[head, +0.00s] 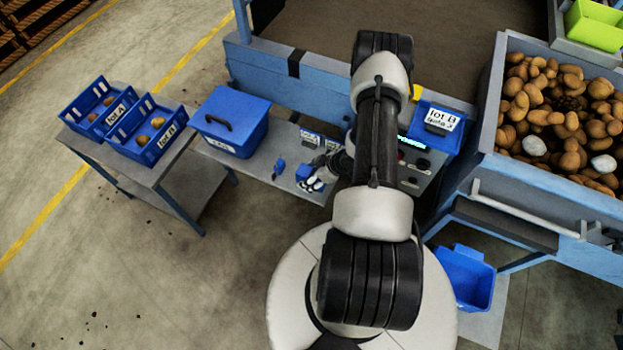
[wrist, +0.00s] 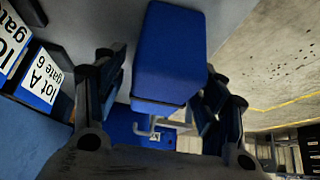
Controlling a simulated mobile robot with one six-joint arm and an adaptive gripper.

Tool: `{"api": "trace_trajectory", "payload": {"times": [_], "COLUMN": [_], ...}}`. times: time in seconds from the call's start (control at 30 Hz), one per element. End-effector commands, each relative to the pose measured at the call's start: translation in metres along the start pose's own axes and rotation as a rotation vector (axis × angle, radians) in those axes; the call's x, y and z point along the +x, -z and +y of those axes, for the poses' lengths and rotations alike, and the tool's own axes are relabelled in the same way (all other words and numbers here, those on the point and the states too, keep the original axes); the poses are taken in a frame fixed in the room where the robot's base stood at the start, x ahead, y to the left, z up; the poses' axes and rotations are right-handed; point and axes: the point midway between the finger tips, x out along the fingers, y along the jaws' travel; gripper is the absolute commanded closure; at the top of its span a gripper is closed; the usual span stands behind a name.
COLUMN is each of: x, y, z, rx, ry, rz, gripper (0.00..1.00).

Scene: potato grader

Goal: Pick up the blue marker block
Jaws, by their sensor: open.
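The blue marker block (wrist: 168,55) fills the upper middle of the wrist view, between the two dark fingers of my gripper (wrist: 163,88). The fingers are apart, one on each side of the block; I cannot tell whether either touches it.
A lidded blue box (head: 231,119) stands farther left, and a control panel (head: 412,158) is right of my arm. A potato bin (head: 488,108) stands at right.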

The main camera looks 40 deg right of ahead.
Motion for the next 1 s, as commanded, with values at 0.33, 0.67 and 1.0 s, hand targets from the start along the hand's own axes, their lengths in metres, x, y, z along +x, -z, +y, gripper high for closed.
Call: {"api": "trace_trajectory", "payload": {"times": [0.33,0.67,1.0], "x": [-0.0013,-0.0013,-0.0014], "y": [0.0004,0.0004,0.0007], "z": [0.0003,0.0002,0.0004], "rx": [0.001,0.001,0.000], "ry": [-0.001,0.000,-0.001], "rz": [0.000,0.000,0.001], "gripper": [0.51,0.73,0.90]}}
